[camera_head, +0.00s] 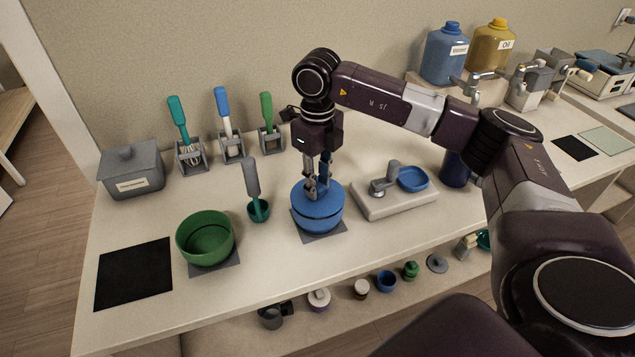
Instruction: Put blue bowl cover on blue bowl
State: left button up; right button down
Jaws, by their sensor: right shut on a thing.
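The blue bowl (319,223) stands on a grey square mat in the middle of the table. The blue bowl cover (312,203) is at the top of the bowl and looks level. I cannot tell whether it is fully seated on the rim. My right gripper (316,190) points down from above and is shut on the cover's handle, which the fingers mostly hide. My left gripper is not in view.
A green bowl (205,240) and a small teal cup (258,211) with a grey-handled tool stand left of the blue bowl. A grey block with a blue dish (413,179) stands close on the right. Utensil holders (231,149) line the back. A black mat (134,273) lies clear at front left.

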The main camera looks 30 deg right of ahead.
jog(key=shift+f+b, duration=0.45)
jog(key=shift+f, duration=0.15)
dwell(0.3)
jog(key=c, duration=1.6)
grip_release()
jog(key=shift+r, duration=0.15)
jog(key=shift+r+p, duration=2.6)
jog(key=shift+r, duration=1.35)
